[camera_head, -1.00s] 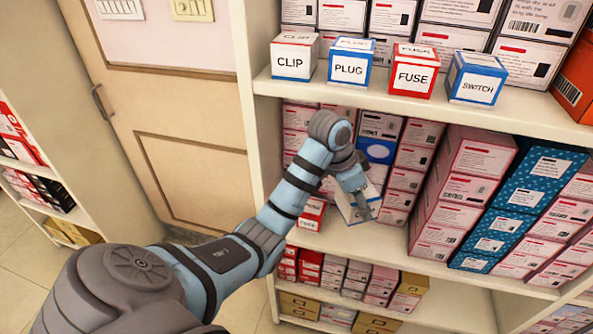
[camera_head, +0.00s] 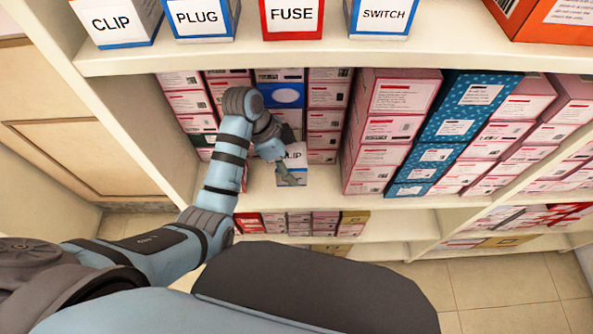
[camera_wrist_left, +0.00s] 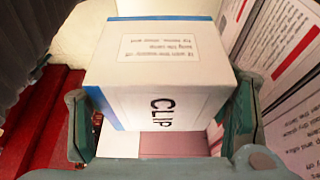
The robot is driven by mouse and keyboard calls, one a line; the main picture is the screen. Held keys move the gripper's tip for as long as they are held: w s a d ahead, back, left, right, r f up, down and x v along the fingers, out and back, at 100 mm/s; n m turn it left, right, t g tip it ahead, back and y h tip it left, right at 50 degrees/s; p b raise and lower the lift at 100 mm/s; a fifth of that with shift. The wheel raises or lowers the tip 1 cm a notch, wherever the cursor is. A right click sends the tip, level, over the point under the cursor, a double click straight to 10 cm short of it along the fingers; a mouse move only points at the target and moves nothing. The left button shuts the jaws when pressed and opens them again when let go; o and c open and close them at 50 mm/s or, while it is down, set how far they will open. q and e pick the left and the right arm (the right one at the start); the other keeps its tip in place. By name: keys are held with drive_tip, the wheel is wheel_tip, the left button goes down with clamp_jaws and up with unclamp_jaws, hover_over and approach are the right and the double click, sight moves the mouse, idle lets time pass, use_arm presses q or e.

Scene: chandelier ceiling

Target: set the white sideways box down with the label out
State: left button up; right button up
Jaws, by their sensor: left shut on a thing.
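A white box with a blue edge and a CLIP label (camera_head: 293,156) is in my left gripper (camera_head: 288,178), in front of the stacked boxes on the middle shelf (camera_head: 330,190). In the left wrist view the white box (camera_wrist_left: 165,60) sits between the two fingers of the left gripper (camera_wrist_left: 160,128), with its CLIP face towards the camera and the lettering turned sideways. In the head view part of the box is hidden by the gripper. I cannot tell whether its underside touches the shelf. My right gripper is not in view.
Pink and white boxes (camera_head: 397,95) and blue dotted boxes (camera_head: 455,118) stand right of the gripper. Boxes labelled CLIP (camera_head: 112,22), PLUG (camera_head: 200,16), FUSE (camera_head: 292,18) and SWITCH (camera_head: 382,14) line the upper shelf. Bare shelf lies right of the held box.

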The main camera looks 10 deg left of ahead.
use_arm(q)
drive_tip(key=f, duration=0.4)
drive_tip(key=shift+s+f+b, duration=0.2)
drive_tip(key=shift+s+b, duration=0.15)
drive_tip(key=shift+b, duration=0.05)
drive_tip(key=s+f, duration=0.1)
drive_tip(key=f, duration=0.1)
drive_tip(key=s+f+b, duration=0.1)
drive_tip(key=s, duration=0.1)
drive_tip(key=shift+d+f, duration=0.15)
drive_tip(key=shift+f, duration=0.25)
drive_tip(key=shift+w+f, duration=0.15)
drive_tip(key=shift+w, duration=0.2)
drive_tip(key=o, duration=1.1)
drive_tip(key=shift+w+f, duration=0.4)
drive_tip(key=shift+w, duration=0.3)
drive_tip(key=shift+o, duration=1.1)
drive_tip(key=shift+s+r, duration=0.25)
drive_tip(key=shift+s, duration=0.1)
drive_tip(key=shift+s+r, duration=0.1)
drive_tip(key=w+p+v, duration=0.1)
drive_tip(key=p+v, duration=0.1)
drive_tip(key=v, duration=0.9)
drive_tip(key=shift+s+a+r+p, duration=0.25)
drive_tip(key=shift+s+r+p, duration=0.1)
drive_tip(key=shift+s, duration=0.15)
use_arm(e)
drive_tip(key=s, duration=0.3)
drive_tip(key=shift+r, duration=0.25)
